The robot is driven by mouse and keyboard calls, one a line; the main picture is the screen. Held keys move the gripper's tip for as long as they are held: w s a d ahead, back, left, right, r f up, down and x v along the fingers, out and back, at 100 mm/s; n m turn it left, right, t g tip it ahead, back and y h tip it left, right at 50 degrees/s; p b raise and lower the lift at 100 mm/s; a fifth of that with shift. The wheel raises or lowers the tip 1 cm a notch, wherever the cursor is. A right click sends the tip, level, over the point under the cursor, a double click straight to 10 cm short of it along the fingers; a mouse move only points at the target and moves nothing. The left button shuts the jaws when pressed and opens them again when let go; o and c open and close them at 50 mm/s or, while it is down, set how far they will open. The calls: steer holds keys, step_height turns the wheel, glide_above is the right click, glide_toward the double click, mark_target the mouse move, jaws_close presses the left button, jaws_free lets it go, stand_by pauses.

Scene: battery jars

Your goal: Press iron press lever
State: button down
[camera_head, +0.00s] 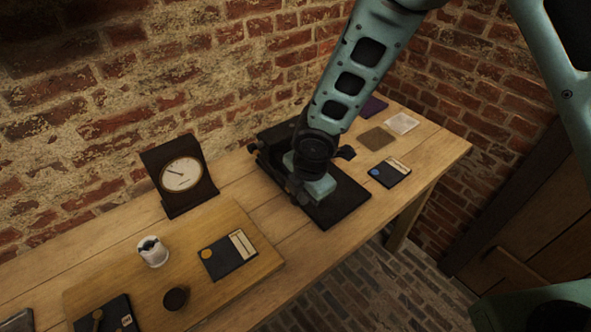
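The iron press (339,203) is a black device with a flat base on the wooden table, right of centre. Its upper parts show only in pieces behind my arm. A dark knob-like part (346,152) sticks out to the right of my wrist; I cannot tell whether it belongs to the lever. My gripper (318,187) is at the end of my teal arm, low over the press base. Its fingers are hidden or too small to make out, so whether it touches the lever does not show.
A wooden board (215,284) bears a white jar (152,251), a small dark cup (176,298) and dark cards. Another card (389,172), a brown square (377,139) and a pale square (402,122) lie right of the press.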

steer(key=f+b, duration=0.2)
steer(key=f, duration=0.1)
steer(key=shift+s+d+f, duration=0.1)
steer(key=shift+s+f, duration=0.1)
steer(key=shift+f, duration=0.05)
steer(key=shift+s+f, duration=0.1)
steer(key=s+d+r+p, duration=0.1)
steer(key=s+d+r, duration=0.1)
steer(key=r, duration=0.4)
steer(key=s+d+r+p, duration=0.1)
steer(key=s+d+r, duration=0.1)
steer(key=s+r, duration=0.2)
step_height(320, 180, up, 2)
steer(key=shift+s+r, duration=0.2)
steer(key=shift+s, duration=0.05)
stand_by(0.9)
steer(key=s+d+r+m+g, duration=0.1)
steer(key=s+d+r+m, duration=0.2)
steer(key=s+m, duration=0.5)
steer(key=s+d+r+m+g, duration=0.1)
steer(key=s+d+r+m, duration=0.2)
steer(key=s+r+m, duration=0.3)
steer(key=s+m, duration=0.2)
steer(key=m, duration=0.1)
steer(key=shift+d, duration=0.35)
